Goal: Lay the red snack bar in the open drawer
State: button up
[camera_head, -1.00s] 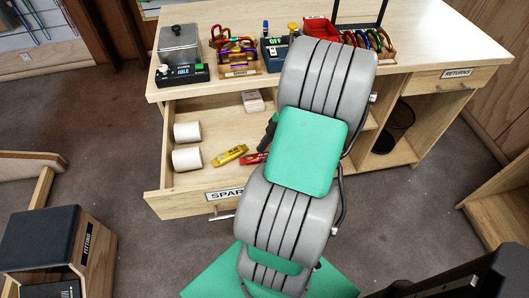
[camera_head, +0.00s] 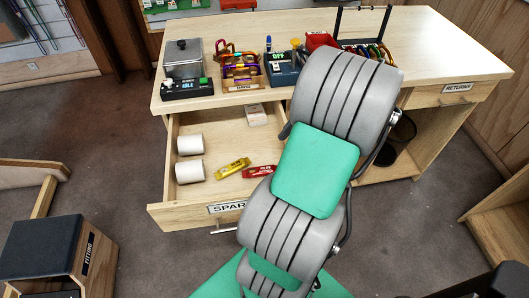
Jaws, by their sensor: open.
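The red snack bar (camera_head: 259,171) lies on the floor of the open drawer (camera_head: 208,196), beside a yellow bar (camera_head: 233,167). Its right end is close to or behind my arm, so I cannot see all around it. The drawer is pulled out from the left of the desk, and its front carries a partly covered label (camera_head: 226,208). My gripper is hidden behind my grey and green arm, so I cannot see its jaws.
A dark-topped box (camera_head: 45,245) stands at lower left.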

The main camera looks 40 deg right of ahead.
jog(key=w+a+r+m+g+h, duration=0.1)
jog(key=w+a+m, duration=0.1)
jog(key=w+a, duration=0.35)
jog(key=w+a+r+m+g+h, duration=0.1)
jog(key=w+a+r+m, duration=0.15)
jog(key=a, duration=0.55)
jog(key=a+m+h, duration=0.1)
jog(key=a+m, duration=0.1)
jog(key=a, duration=0.2)
jog(key=s+a+m+t+h, duration=0.1)
jog(key=a+m, duration=0.1)
jog(key=a, duration=0.3)
jog(key=s+a+m, duration=0.1)
jog(key=a+m, duration=0.1)
jog(key=a, duration=0.3)
jog(key=shift+s+a+r+t+h, duration=0.1)
jog(key=shift+s+a+t+h, duration=0.1)
jog(key=shift+a+t+h, duration=0.15)
jog(key=shift+s+a+m, duration=0.2)
jog(key=shift+a+m, duration=0.05)
jog(key=shift+m, duration=0.1)
